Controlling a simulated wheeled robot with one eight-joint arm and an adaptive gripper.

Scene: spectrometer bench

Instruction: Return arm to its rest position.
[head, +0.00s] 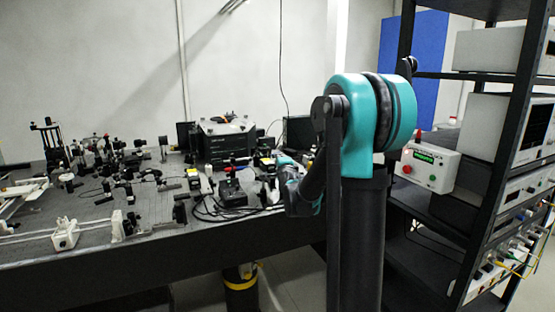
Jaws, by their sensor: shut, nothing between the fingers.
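My arm stands in the right middle of the head view, with a large teal and black joint at the top and dark links running down from it. A smaller teal and black joint of mine is lower left of it, in front of the right end of the optical bench (60,262). I cannot make out my gripper or its fingers in this view. No held object can be seen.
Optical mounts crowd the bench, with a black instrument box (227,140) at the back and a small black device (232,194) with cables near my arm. A black rack (494,150) with a control box (430,166) stands close on the right. Floor shows between bench and rack.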

